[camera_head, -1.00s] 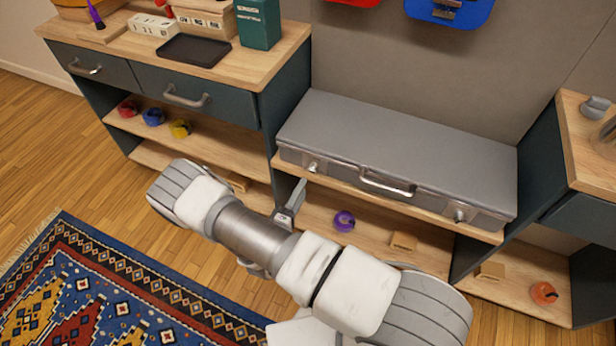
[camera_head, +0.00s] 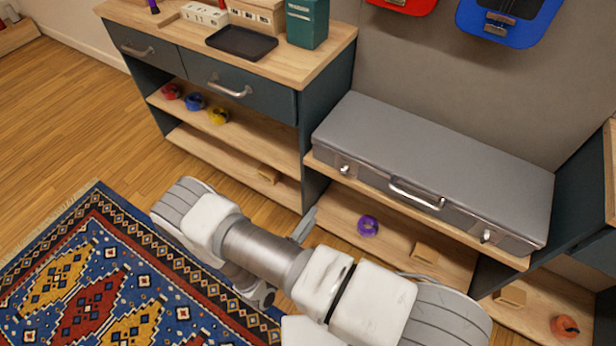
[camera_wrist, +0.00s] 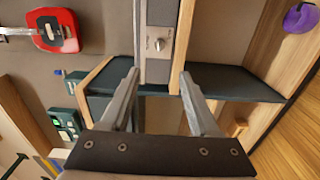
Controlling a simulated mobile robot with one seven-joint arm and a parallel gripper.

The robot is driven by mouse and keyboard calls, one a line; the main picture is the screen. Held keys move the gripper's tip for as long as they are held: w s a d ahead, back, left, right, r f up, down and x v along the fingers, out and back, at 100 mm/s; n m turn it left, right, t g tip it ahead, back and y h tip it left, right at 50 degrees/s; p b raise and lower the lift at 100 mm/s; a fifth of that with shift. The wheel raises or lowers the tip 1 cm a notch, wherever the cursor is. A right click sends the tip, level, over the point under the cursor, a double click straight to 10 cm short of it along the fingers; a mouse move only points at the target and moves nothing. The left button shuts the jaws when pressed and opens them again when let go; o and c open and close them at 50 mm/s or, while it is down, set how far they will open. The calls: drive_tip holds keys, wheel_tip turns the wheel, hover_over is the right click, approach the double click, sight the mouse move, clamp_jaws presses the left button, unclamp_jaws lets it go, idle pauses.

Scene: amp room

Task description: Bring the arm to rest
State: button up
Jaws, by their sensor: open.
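My arm is folded across the lower middle of the head view, above the floor and the rug's edge. In the wrist view my gripper (camera_wrist: 158,95) is open, its two fingers spread apart with nothing held between them. Beyond the fingertips the end of a grey case (camera_wrist: 160,42) shows. In the head view the gripper is mostly hidden behind my arm; one thin grey finger (camera_head: 304,225) seems to stick out beside it. The same grey case (camera_head: 430,165) lies flat and closed on the shelf unit, apart from my arm.
A dark drawer cabinet (camera_head: 285,103) stands left of the case, with a black tray (camera_head: 242,43) and a green box (camera_head: 307,22) on top. Low shelves hold a purple roll (camera_head: 368,226) and an orange roll (camera_head: 564,327). A patterned rug (camera_head: 95,290) covers the floor at left.

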drive_tip(key=s+d+r+m+g, duration=0.1)
drive_tip(key=d+r+m+g, duration=0.3)
drive_tip(key=r, duration=0.5)
drive_tip(key=d+r+m+g, duration=0.3)
drive_tip(key=r+g, duration=0.3)
drive_tip(key=r, duration=0.3)
drive_tip(key=s+d+r+m+g, duration=0.1)
drive_tip(key=d+r+m+g, duration=0.3)
drive_tip(key=r, duration=0.5)
drive_tip(key=s+r+t+y, duration=0.3)
drive_tip(key=s+r+y, duration=0.2)
drive_tip(key=r, duration=0.3)
drive_tip(key=s+r+t+y, duration=0.2)
drive_tip(key=s+r+y, duration=0.35)
drive_tip(key=r, duration=0.35)
wheel_tip(320, 180, up, 17)
drive_tip(key=p, duration=1.7)
drive_tip(key=shift+a, duration=0.3)
drive_tip(key=shift+w+f, duration=0.15)
drive_tip(key=shift+f, duration=0.05)
drive_tip(key=shift+c, duration=1)
drive_tip(key=shift+d, duration=0.15)
